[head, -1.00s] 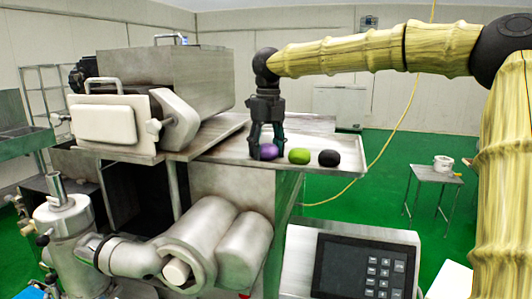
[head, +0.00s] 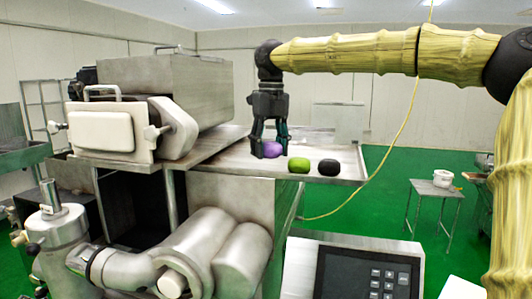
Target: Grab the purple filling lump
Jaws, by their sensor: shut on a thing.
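The purple filling lump (head: 271,149) is between the fingers of my gripper (head: 270,152) in the head view. The fingers are shut on it from both sides, and they hide its edges. It is at or just above the steel tray (head: 225,159); I cannot tell whether it still touches the tray.
A green lump (head: 299,165) and a black lump (head: 328,167) lie on the tray to the right of my gripper. The steel machine (head: 165,85) stands close on the left. A control panel (head: 365,270) is in front below. A small table (head: 434,188) with a white tub (head: 443,178) stands at the right.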

